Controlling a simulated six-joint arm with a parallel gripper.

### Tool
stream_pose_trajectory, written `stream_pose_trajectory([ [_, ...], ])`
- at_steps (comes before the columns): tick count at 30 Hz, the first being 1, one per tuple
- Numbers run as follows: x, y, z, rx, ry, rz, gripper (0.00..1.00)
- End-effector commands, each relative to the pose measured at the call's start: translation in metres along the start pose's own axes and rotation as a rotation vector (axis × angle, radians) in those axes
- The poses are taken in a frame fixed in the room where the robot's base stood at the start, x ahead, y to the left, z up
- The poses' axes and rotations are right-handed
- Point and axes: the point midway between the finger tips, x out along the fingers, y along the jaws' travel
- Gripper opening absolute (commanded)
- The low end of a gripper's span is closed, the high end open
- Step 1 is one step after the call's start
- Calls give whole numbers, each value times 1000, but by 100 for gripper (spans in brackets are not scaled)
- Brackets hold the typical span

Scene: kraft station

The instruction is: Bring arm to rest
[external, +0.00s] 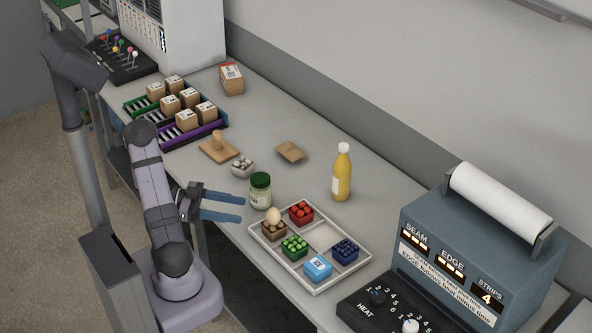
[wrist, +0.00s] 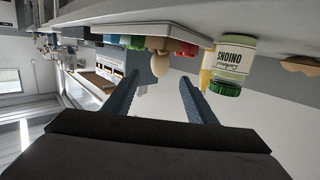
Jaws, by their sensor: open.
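My gripper (external: 242,209) is at the front edge of the workbench, left of the tray, with its two blue fingers apart and nothing between them. In the wrist view my gripper (wrist: 159,78) also shows spread fingers, and the scene there is upside down. The green-lidded jar (external: 260,191) stands upright on the bench just beyond the fingertips. It shows in the wrist view as a jar labelled onions (wrist: 234,62).
A compartment tray (external: 310,290) holds red, green, blue and egg-topped items. A sealing machine (external: 470,255) is at right.

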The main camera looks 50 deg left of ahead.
Motion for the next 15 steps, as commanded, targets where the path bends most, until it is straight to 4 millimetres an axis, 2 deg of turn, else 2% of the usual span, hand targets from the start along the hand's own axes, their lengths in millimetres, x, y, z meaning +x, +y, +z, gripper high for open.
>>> stream_pose_trajectory([
  [5,0,-16,-8,-19,7,-60,51],
  [8,-3,-41,-18,-52,23,-155,51],
  [11,-10,-77,-32,-103,48,-297,51],
  [15,-34,-138,-52,-198,100,-546,51],
])
